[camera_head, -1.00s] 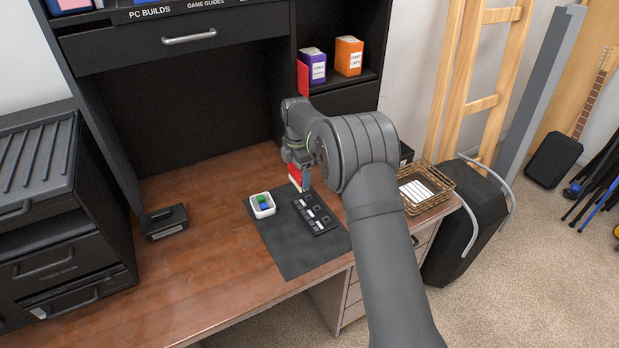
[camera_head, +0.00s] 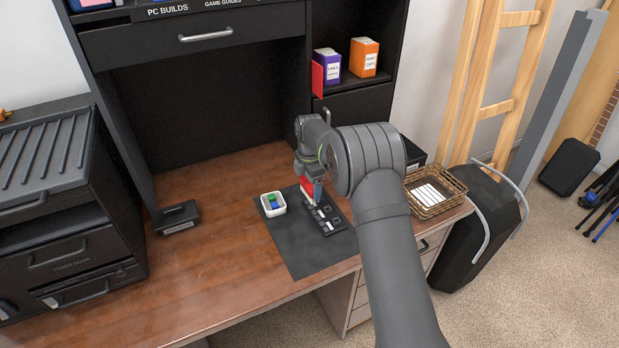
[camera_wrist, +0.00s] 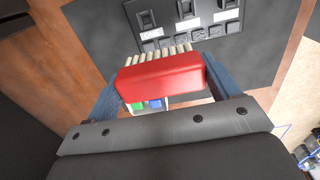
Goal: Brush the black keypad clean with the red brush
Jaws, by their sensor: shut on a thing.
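My gripper (camera_head: 311,180) is shut on the red brush (camera_wrist: 165,80), which has pale bristles pointing away from the gripper in the wrist view. The brush also shows in the head view (camera_head: 306,187), partly hidden by my gripper. The black keypad (camera_head: 328,216) lies on a dark mat (camera_head: 296,254). It has raised black switches and some white parts, and it fills the top of the wrist view (camera_wrist: 190,30). The brush is over the keypad's far end in the head view. I cannot tell whether the bristles touch it.
A small white tray (camera_head: 264,208) with green and blue pieces stands left of the keypad. A wicker basket (camera_head: 459,190) with white strips sits at the desk's right end. A black box (camera_head: 175,217) lies farther left. The wooden desk (camera_head: 215,262) is otherwise largely clear.

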